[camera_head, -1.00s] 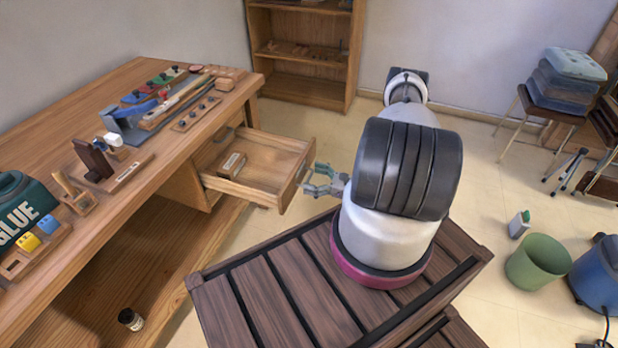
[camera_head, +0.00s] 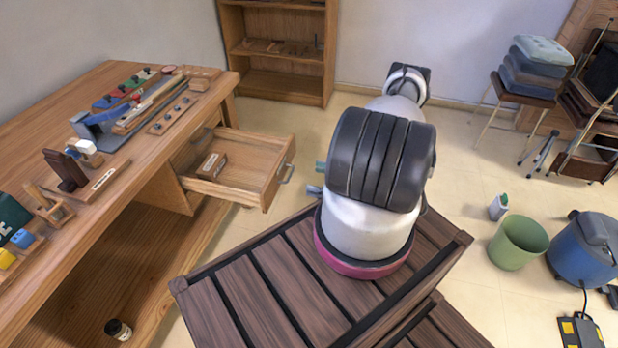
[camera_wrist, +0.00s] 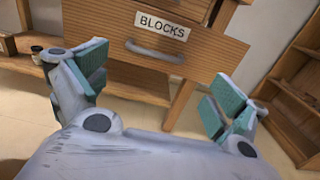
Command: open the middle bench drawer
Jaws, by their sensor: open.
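The bench drawer (camera_head: 235,170) is pulled well out of the wooden workbench (camera_head: 160,150). A small labelled wooden block (camera_head: 211,166) lies inside it. Its metal handle (camera_head: 286,174) faces my arm. In the wrist view, a wooden drawer front (camera_wrist: 205,52) carries a white "BLOCKS" label (camera_wrist: 162,25) with a curved handle (camera_wrist: 154,52) below it. My gripper (camera_wrist: 158,95) is open and empty, its teal-padded fingers wide apart, with a gap to the drawer front. In the head view only its fingertips (camera_head: 318,178) show, right of the handle; my arm hides the rest.
Tools and wooden racks crowd the bench top. A bookshelf (camera_head: 280,50) stands behind. Floor between drawer and bookshelf is clear.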

